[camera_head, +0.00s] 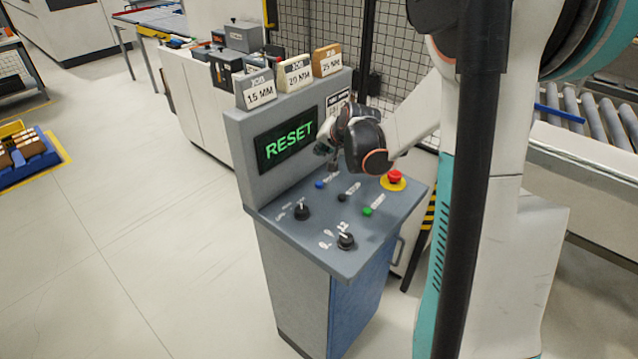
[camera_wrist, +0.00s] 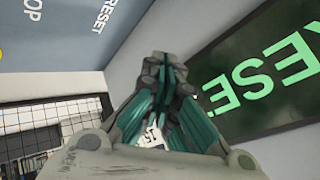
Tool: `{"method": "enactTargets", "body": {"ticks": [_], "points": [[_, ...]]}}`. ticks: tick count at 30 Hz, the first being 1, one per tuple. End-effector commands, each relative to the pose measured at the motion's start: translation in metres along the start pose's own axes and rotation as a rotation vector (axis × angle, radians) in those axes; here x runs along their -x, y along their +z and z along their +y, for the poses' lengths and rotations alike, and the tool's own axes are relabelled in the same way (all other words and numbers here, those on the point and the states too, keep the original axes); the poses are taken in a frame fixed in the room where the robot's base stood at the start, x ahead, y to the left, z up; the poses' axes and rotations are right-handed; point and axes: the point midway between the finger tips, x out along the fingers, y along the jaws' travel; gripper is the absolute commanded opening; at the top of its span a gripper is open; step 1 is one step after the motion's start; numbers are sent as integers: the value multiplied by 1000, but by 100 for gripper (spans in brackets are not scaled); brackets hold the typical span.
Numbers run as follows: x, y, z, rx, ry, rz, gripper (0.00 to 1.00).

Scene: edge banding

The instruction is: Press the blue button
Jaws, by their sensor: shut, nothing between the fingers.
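The blue button (camera_head: 319,184) is a small round button on the sloping grey panel of the control console (camera_head: 240,165), below its upright screen (camera_head: 286,139). The screen reads RESET in green; it also shows in the wrist view (camera_wrist: 270,80). My gripper (camera_head: 333,168) is shut and empty. In the head view it appears just above and to the right of the blue button; the gap to it is hard to judge. In the wrist view the closed fingers (camera_wrist: 166,68) are near the screen, and I cannot make out the blue button.
Around it are a black button (camera_head: 342,198), a green button (camera_head: 367,212), two black knobs (camera_head: 302,213) (camera_head: 346,241) and a red emergency stop (camera_head: 395,177) on yellow. Open floor lies left.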

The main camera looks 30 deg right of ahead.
Motion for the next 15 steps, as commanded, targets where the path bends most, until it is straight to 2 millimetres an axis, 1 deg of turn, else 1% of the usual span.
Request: {"method": "enactTargets", "body": {"ticks": [8, 15], "points": [[-3, 3, 2, 1, 0, -1, 0], [-18, 14, 13, 1, 0, -1, 0]]}}
